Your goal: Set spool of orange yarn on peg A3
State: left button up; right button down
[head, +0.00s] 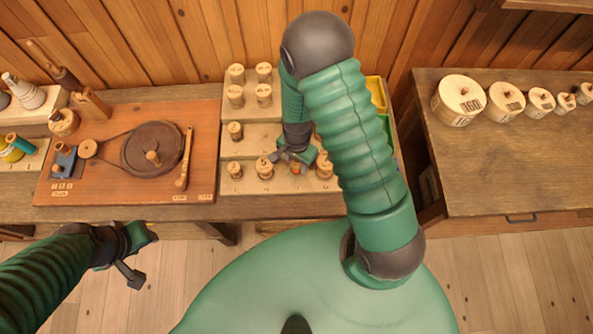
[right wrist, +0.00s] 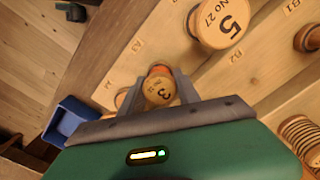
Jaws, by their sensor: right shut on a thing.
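My right gripper (head: 297,158) is over the front row of the stepped wooden rack (head: 290,206). In the right wrist view its two fingers (right wrist: 160,92) are shut on a small spool with a pale wooden top marked 3 (right wrist: 160,91) and a narrow orange-red band showing. In the head view a bit of orange (head: 296,169) shows below the gripper. Whether the spool touches the rack or a peg cannot be told. The peg under it is hidden. My left gripper (head: 143,256) is open and empty, low at the left, in front of the bench.
A larger spool marked 5 (right wrist: 220,22) stands close to the held one. Other spools (head: 265,168) stand on the rack's steps. A winding board with a dark wheel (head: 153,148) lies left of the rack.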

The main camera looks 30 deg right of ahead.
jog(key=shift+a, duration=0.4)
jog(key=shift+a+f, duration=0.1)
jog(key=shift+f, duration=0.15)
pick_arm(q)
jog(key=shift+a+f, duration=0.15)
jog(key=shift+a, duration=0.3)
jog(key=shift+d, duration=0.25)
pick_arm(e)
jog(key=shift+d, duration=0.3)
pick_arm(q)
jog(key=shift+a, duration=0.1)
pick_arm(e)
jog(key=shift+a, duration=0.15)
pick_arm(q)
jog(key=shift+a, duration=0.15)
pick_arm(e)
jog(key=shift+a, duration=0.2)
pick_arm(q)
jog(key=shift+r, duration=0.25)
pick_arm(e)
jog(key=shift+d, duration=0.25)
pick_arm(q)
jog(key=shift+f+b, duration=0.35)
jog(key=shift+f, duration=0.15)
pick_arm(e)
jog(key=shift+f, duration=0.6)
